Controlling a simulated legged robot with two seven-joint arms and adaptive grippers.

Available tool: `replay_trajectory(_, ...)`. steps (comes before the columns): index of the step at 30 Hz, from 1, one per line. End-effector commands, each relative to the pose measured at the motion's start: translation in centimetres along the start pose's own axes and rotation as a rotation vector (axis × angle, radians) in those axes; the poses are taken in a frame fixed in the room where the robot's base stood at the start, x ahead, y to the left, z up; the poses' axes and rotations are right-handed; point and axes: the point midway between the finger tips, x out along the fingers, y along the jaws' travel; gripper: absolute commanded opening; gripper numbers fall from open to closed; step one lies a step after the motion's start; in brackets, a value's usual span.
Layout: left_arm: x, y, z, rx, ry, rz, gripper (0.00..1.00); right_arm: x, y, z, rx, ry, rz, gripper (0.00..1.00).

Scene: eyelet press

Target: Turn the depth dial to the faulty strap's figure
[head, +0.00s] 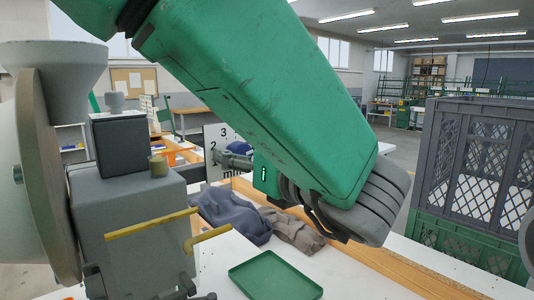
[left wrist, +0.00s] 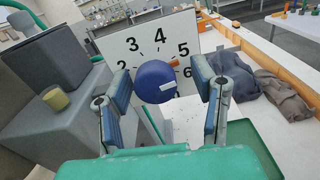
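The depth dial has a blue round knob (left wrist: 154,84) in front of a white square plate (left wrist: 116,46) with black figures; 2 to 6 can be read. An orange pointer (left wrist: 179,63) beside the knob lies between 5 and 6, below the 5. My left gripper (left wrist: 162,86) is open, one finger on each side of the knob, with gaps between pads and knob. In the head view, my left gripper (head: 232,160) is in front of the plate (head: 212,170), and my green arm covers much of the dial. My right gripper is not in view. I cannot make out a faulty strap.
The grey press (head: 120,215) with yellow bars (head: 150,224) stands left of the dial. A blue-grey cloth (head: 230,212) and a brownish cloth (head: 292,230) lie on the white table behind a green tray (head: 275,277). Stacked grey and green crates (head: 478,160) stand at the right.

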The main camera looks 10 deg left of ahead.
Motion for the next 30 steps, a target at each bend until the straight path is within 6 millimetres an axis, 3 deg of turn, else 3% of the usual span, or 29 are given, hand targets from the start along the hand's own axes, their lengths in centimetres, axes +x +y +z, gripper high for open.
replay_trajectory(5, 0.0, 0.1, 0.8, -0.005, -0.001, 0.001, 0.52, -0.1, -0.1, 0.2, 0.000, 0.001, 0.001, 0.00)
replay_trajectory(19, 0.1, 0.2, 8.7, -0.002, 0.001, 0.000, 0.52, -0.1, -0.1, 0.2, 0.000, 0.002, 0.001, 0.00)
replay_trajectory(30, 0.1, 0.2, 9.8, 0.003, 0.001, 0.000, 0.52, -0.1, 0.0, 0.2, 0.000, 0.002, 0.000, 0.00)
